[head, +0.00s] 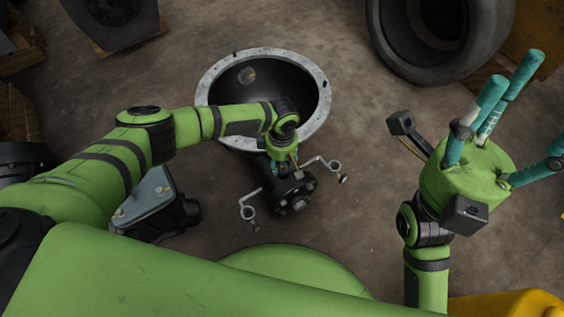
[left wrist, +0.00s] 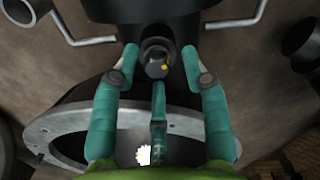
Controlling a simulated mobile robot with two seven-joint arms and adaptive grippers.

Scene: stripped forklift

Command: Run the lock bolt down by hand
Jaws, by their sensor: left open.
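My left gripper (head: 281,168) points down at the dark neck of a round metal housing. In the left wrist view its teal fingers (left wrist: 160,60) are open. I cannot tell whether any finger touches the bolt. In the head view the bolt is hidden by my left wrist and fingers. My right gripper (head: 497,130) is held up at the right, its teal fingers spread and empty.
The housing has a wide grey flange (head: 316,132) around a dark bowl. Bent silver rods with ring ends stick out left (head: 247,208) and right (head: 334,166) of its neck. A large black tyre (head: 425,35) lies at the upper right.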

